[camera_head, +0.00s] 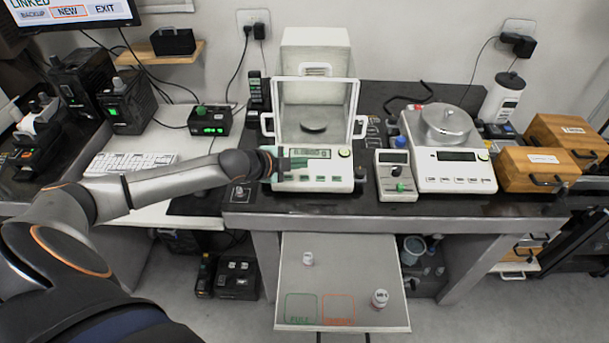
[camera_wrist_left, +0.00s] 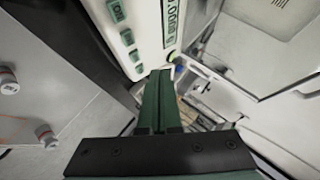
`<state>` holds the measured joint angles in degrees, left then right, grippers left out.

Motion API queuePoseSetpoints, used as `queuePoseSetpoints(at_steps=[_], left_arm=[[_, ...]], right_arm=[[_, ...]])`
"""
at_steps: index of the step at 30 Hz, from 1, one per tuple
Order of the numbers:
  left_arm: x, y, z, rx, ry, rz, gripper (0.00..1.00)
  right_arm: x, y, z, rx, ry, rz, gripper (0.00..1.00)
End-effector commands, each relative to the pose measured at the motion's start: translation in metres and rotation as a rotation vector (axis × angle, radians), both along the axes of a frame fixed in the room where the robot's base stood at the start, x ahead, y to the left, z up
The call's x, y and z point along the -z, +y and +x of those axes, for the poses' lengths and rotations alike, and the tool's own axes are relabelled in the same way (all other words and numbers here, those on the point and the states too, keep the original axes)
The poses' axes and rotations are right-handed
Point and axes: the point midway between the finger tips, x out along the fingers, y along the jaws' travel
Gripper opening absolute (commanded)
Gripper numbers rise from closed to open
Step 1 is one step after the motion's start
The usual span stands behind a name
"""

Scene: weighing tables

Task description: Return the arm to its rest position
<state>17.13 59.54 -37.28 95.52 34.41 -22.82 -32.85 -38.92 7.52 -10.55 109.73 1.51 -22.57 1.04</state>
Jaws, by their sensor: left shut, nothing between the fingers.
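My left arm reaches in from the left, and my left gripper (camera_head: 282,164) is at the front left of the white analytical balance (camera_head: 315,182), by its display and keys. The gripper's green fingers are together and empty, as the left wrist view also shows (camera_wrist_left: 160,78). There the balance's front panel (camera_wrist_left: 148,32) with its lit display is just beyond and above the fingertips. I cannot tell whether they touch it. My right gripper is not in view.
A pull-out tray (camera_head: 345,250) below the table edge holds two small white vials (camera_head: 308,258) (camera_head: 380,298). A second scale (camera_head: 446,165) stands to the right, with wooden boxes (camera_head: 533,169) beyond. A keyboard (camera_head: 130,163) lies behind my left arm.

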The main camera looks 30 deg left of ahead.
Motion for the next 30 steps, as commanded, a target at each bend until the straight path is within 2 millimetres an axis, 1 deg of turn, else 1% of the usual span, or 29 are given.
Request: queuePoseSetpoints(at_steps=[19, 21, 23, 26, 27, 29, 30], left_arm=[[0.000, 0.000, 0.000, 0.000, 0.000, -0.001, 0.00], [0.004, -0.004, -0.002, 0.001, 0.004, -0.011, 0.00], [0.013, -0.015, -0.007, 0.002, 0.016, -0.038, 0.00], [0.038, -0.048, -0.026, -0.001, 0.051, -0.126, 0.00], [0.051, -0.066, -0.037, -0.008, 0.069, -0.176, 0.00], [0.070, -0.093, -0.057, -0.030, 0.102, -0.261, 0.00], [0.082, -0.110, -0.071, -0.052, 0.124, -0.321, 0.00]], right_arm=[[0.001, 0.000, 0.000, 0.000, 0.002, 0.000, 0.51], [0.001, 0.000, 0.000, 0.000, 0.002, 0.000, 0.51], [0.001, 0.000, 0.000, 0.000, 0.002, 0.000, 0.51], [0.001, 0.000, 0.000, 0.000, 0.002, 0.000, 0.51], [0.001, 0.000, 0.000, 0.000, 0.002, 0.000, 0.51], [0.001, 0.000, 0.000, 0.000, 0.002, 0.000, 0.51], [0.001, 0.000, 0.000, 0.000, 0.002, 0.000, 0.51]])
